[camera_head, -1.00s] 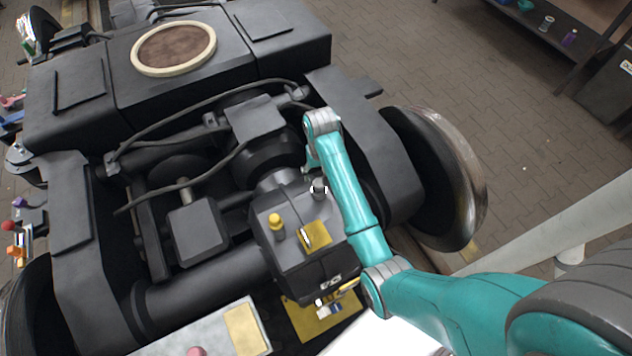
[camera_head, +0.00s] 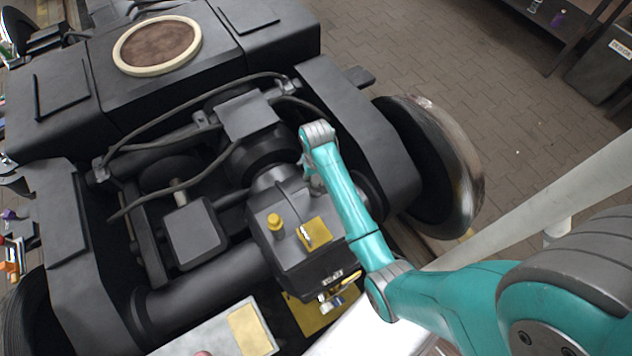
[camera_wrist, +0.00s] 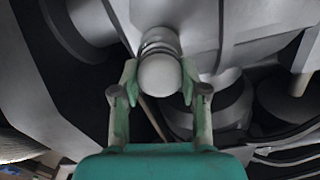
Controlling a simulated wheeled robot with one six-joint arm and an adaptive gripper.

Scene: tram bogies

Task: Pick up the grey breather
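The grey breather (camera_wrist: 159,74) shows in the wrist view as a round, pale grey cap on a ribbed neck, standing on the grey gearbox casing. My gripper (camera_wrist: 159,78) has one finger on each side of the cap. The fingers are spread, with the cap between their tips; only narrow gaps show, and I cannot tell whether either finger touches it. In the head view my gripper (camera_head: 314,184) reaches down at the right rear of the gearbox (camera_head: 290,258), and the breather is hidden there by the gripper and arm.
A yellow-capped plug (camera_head: 275,224) and a yellow plate (camera_head: 314,233) sit on the gearbox top. A large wheel (camera_head: 440,165) and the dark bogie frame (camera_head: 350,130) stand close to the right of my arm. Cables cross the bogie behind. Open floor lies beyond the wheel.

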